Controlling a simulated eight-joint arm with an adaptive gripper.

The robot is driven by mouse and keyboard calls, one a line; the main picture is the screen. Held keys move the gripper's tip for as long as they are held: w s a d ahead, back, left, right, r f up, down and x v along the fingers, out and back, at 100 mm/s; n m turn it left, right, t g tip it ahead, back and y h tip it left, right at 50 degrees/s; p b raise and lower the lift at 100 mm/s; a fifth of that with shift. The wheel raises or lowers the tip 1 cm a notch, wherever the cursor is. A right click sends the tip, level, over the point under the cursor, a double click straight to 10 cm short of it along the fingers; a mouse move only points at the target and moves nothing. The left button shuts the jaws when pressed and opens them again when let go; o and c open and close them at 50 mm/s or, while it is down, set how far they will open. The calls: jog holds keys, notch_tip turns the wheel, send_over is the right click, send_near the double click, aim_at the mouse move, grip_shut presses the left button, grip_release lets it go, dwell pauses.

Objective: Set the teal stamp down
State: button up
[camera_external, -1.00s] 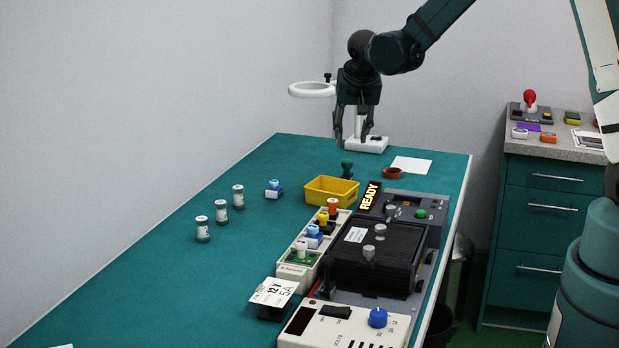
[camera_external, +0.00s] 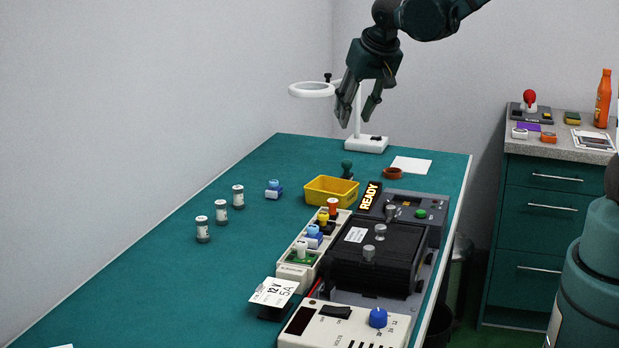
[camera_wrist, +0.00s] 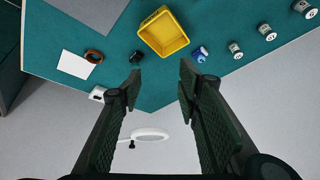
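The teal stamp (camera_external: 347,169) stands upright on the green table, behind the yellow tray and left of the small brown dish. In the wrist view the stamp (camera_wrist: 136,57) shows as a small dark shape beside the yellow tray. My gripper (camera_external: 358,122) is raised above the far end of the table, apart from the stamp. In the wrist view my gripper's two fingers (camera_wrist: 158,82) are spread wide with nothing between them.
A white ring lamp (camera_external: 312,90) stands at the back. Several white canisters (camera_external: 220,212) stand at left.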

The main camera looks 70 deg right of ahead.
jog(key=s+a+r+n+t+y, duration=0.1)
jog(key=s+a+r+n, duration=0.15)
jog(key=s+a, duration=0.35)
jog(key=s+a+r+n+t, duration=0.15)
jog(key=s+a+r, duration=0.25)
jog(key=a, duration=0.4)
jog(key=s+a+n+y, duration=0.2)
jog(key=s+a+n, duration=0.3)
jog(key=s+a, duration=0.8)
jog(key=shift+s+n+t+y, duration=0.35)
jog(key=shift+s+n+y, duration=0.05)
jog(key=shift+s, duration=0.3)
jog(key=shift+a+f, duration=0.1)
jog(key=shift+f, duration=0.15)
notch_tip(320, 180, down, 4)
jog(key=b, duration=0.4)
jog(key=shift+r, duration=0.15)
